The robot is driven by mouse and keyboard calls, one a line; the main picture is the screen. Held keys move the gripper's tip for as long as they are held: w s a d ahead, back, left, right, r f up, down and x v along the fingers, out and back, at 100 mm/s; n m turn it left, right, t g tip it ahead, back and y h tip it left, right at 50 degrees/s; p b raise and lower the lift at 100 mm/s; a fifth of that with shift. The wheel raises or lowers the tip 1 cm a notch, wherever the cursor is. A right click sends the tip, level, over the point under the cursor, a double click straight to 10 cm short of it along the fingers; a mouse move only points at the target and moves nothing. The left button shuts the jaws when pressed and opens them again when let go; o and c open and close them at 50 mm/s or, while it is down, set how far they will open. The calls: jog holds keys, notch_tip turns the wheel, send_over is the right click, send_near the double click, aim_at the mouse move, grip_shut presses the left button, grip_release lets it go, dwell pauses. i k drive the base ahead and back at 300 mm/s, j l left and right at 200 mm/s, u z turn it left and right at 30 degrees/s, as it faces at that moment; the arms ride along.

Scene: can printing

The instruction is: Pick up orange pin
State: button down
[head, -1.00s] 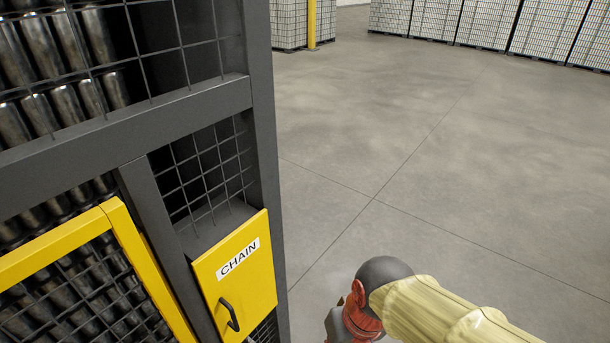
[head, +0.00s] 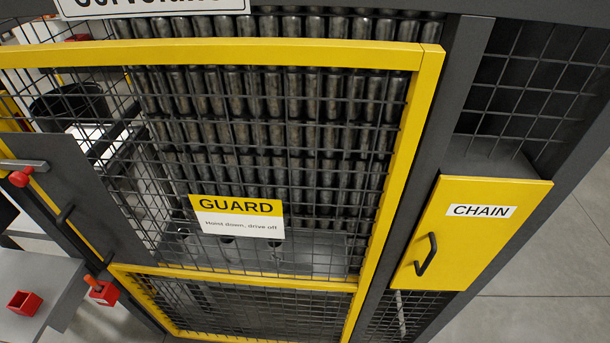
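A small orange pin (head: 91,281) shows at the lower left of the head view. It sticks up at a tilt from a red block (head: 104,293) by the lower left corner of the yellow-framed guard door (head: 240,50). How deep the pin sits in the block is too small to tell. My gripper and arm are not in view.
A red open box (head: 25,302) sits on a grey bench (head: 52,290) at the far left. A red knob (head: 19,179) on a grey handle is above it. A yellow CHAIN door (head: 470,235) is at the right. Floor (head: 545,310) shows at lower right.

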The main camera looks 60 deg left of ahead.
aim_at(90, 280)
jog(key=j+u, duration=0.1)
jog(key=u, duration=1.35)
jog(key=j+u, duration=0.25)
jog(key=u, duration=0.15)
jog(key=i+j+u, duration=0.1)
jog(key=j+u, duration=0.15)
jog(key=u, duration=0.15)
jog(key=i+j+u, duration=0.1)
jog(key=j+u, duration=0.15)
jog(key=u, duration=0.15)
jog(key=i+j+u, duration=0.1)
jog(key=u, duration=0.3)
jog(key=i+j+u, duration=0.2)
jog(key=i+j, duration=0.5)
jog(key=i+l+u, duration=0.1)
jog(key=l+u, duration=0.2)
jog(key=l, duration=0.2)
